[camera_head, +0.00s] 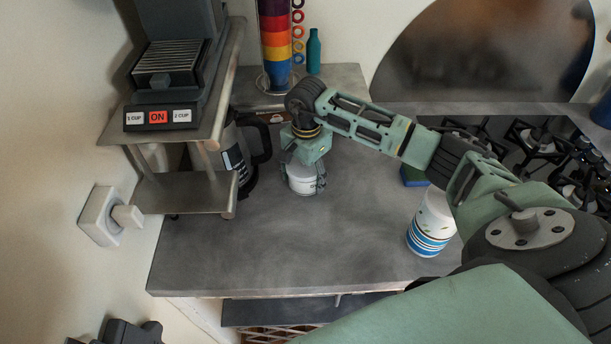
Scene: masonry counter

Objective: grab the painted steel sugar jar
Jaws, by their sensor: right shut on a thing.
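The sugar jar (301,181) is a small white round jar standing on the grey counter, left of its middle. My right gripper (305,187) reaches down over it from above. Its fingers are shut on the jar, one on each side. The gripper's body hides the top of the jar. Dark parts, probably of my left gripper (122,331), show at the bottom left edge, cut off by the frame. I cannot tell whether they are open or shut.
A coffee machine (165,90) stands on a metal shelf (180,194) at left, with a dark carafe (246,157) beside it. A blue-striped cup (430,228) stands at right, under my arm. Stacked coloured cups (276,45) and a teal bottle (313,52) stand behind. The front counter is clear.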

